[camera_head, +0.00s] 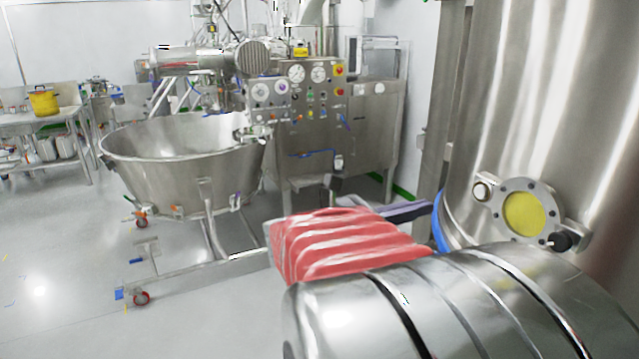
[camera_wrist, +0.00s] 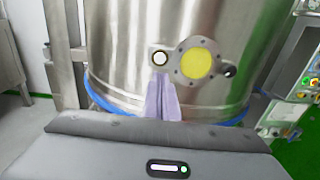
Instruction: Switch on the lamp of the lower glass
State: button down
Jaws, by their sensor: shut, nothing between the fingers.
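The lower glass (camera_head: 524,214) is a round yellow sight glass in a bolted steel flange, low on a large steel vessel. It also shows in the wrist view (camera_wrist: 196,64). A small round pale-faced fitting in a dark ring (camera_head: 481,191) sits just left of the flange; it shows in the wrist view too (camera_wrist: 160,59). A black knob (camera_head: 560,241) is on the flange's right side. My gripper (camera_head: 428,208) is shut and empty, its purple-grey fingers pointing at the vessel. In the wrist view the fingertips (camera_wrist: 160,76) appear just below the small round fitting; I cannot tell whether they touch the vessel.
A blue band (camera_head: 440,222) rings the vessel's base. A wide steel bowl on casters (camera_head: 185,165) and a control panel with gauges (camera_head: 300,95) stand behind, to the left. The floor at left is mostly clear. A green-lit panel (camera_wrist: 300,85) stands right of the vessel.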

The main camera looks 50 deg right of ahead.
aim_at(478, 193)
jog(key=x, duration=1.3)
jog(key=shift+s+d, duration=0.1)
jog(key=shift+s, duration=0.05)
jog(key=shift+d, duration=0.1)
